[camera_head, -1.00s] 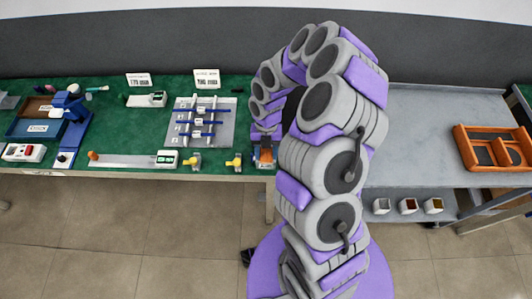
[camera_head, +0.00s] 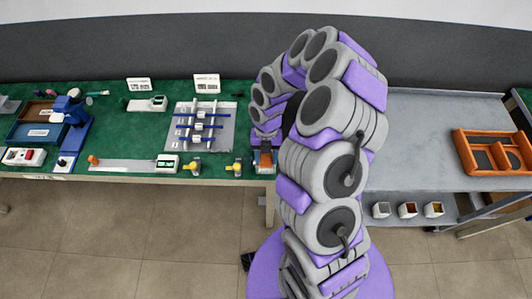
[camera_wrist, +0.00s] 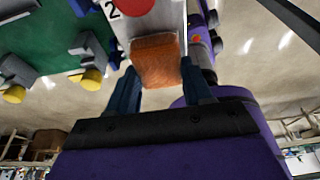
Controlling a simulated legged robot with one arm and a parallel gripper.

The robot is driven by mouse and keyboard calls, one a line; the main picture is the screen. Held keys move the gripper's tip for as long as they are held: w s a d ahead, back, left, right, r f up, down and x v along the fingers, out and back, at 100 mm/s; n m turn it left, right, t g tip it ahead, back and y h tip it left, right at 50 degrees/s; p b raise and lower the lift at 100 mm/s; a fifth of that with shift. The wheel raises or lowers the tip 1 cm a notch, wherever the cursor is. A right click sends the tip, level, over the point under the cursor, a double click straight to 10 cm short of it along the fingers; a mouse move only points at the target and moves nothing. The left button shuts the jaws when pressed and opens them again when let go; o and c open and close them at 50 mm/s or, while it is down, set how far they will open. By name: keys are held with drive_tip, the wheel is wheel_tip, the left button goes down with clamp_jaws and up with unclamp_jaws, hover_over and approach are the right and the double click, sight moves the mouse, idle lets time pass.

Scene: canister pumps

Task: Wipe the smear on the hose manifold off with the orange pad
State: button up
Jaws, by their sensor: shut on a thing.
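The orange pad (camera_wrist: 155,62) is between the two fingers of my gripper (camera_wrist: 160,88) in the wrist view, and the gripper is shut on it. In the head view my gripper (camera_head: 264,160) is at the front edge of the green bench, with a small orange patch showing there. The grey plate with white pipes and blue bars (camera_head: 201,127), which looks like the hose manifold, lies on the bench left of my gripper. I cannot make out a smear on it.
A white part marked 2 with a red disc (camera_wrist: 137,6) is just beyond the pad. An orange tray (camera_head: 491,152) sits on the grey table at right. The floor in front is clear.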

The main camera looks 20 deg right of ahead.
drive_tip(key=shift+s+a, duration=0.2)
drive_tip(key=shift+s, duration=0.35)
drive_tip(key=shift+w, duration=0.1)
drive_tip(key=shift+w+d, duration=0.2)
drive_tip(key=shift+w, duration=0.35)
drive_tip(key=shift+w+d, duration=0.2)
drive_tip(key=shift+w, duration=0.35)
drive_tip(key=shift+r+p, duration=0.2)
drive_tip(key=shift+p, duration=0.1)
wheel_tip(320, 180, up, 9)
drive_tip(key=p, duration=0.2)
drive_tip(key=shift+f, duration=0.1)
idle(0.4)
